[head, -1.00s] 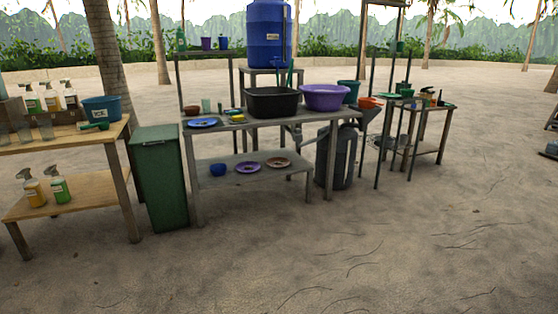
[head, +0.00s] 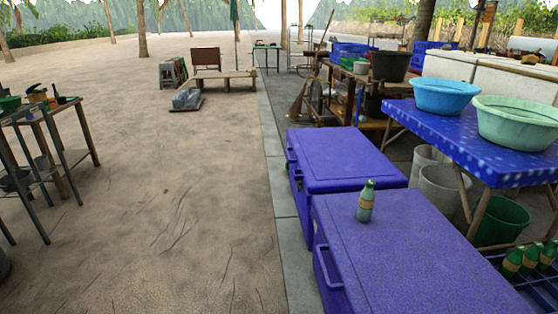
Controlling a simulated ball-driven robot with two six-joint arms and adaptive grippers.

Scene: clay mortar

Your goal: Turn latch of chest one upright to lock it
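Two blue-purple chests stand in a row on the right of the head view. The farther chest (head: 345,155) and the nearer chest (head: 410,240) both have their lids down. I cannot tell which is chest one. Small dark fittings show on the left face of the farther chest, but a latch and its angle are too small to make out. A green bottle with a tan label (head: 366,202) stands upright on the nearer chest's lid. Neither of my grippers is in view.
A blue-topped table with a blue basin (head: 445,95) and a pale green basin (head: 517,122) stands right of the chests. Grey bins (head: 444,190) stand beneath. Open sand (head: 170,200) lies left of the chests. A cluttered table (head: 45,135) stands far left.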

